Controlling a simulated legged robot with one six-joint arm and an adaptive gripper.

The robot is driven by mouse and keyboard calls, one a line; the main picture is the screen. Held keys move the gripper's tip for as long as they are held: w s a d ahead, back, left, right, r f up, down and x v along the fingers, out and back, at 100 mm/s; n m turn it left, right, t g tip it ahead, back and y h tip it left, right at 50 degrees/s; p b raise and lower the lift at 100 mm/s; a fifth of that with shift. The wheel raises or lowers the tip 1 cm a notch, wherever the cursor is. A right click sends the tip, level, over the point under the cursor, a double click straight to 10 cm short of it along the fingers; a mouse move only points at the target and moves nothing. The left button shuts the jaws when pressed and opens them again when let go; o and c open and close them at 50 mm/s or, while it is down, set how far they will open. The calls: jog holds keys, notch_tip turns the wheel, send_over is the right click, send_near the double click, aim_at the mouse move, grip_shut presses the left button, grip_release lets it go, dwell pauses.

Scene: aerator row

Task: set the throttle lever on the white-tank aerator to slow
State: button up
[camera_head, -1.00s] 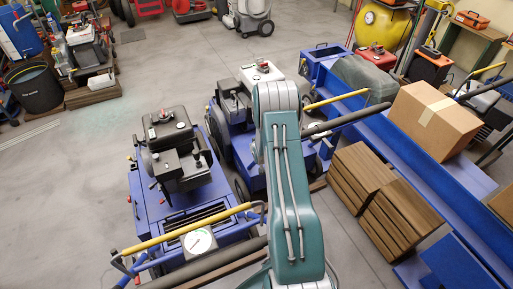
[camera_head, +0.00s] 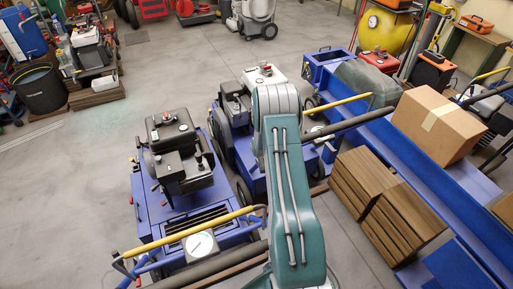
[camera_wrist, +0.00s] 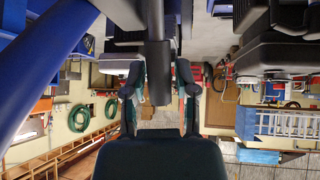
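The white-tank aerator is a blue machine in the head view, with a white tank (camera_head: 264,75) on its dark engine. My own teal arm covers much of its right and near side. I cannot make out its throttle lever or setting in either view. My gripper (camera_wrist: 159,78) shows in the wrist view with its two fingers spread apart. A dark upright bar (camera_wrist: 158,70) appears between the fingers. I cannot tell whether they touch it. The head view does not show the gripper.
To the right are a blue beam (camera_head: 415,165), a cardboard box (camera_head: 437,124) and brown stacks (camera_head: 362,180).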

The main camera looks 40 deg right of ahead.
jog(key=shift+s, duration=0.15)
jog(key=v, duration=1.1)
jog(key=shift+s+a+r, duration=0.2)
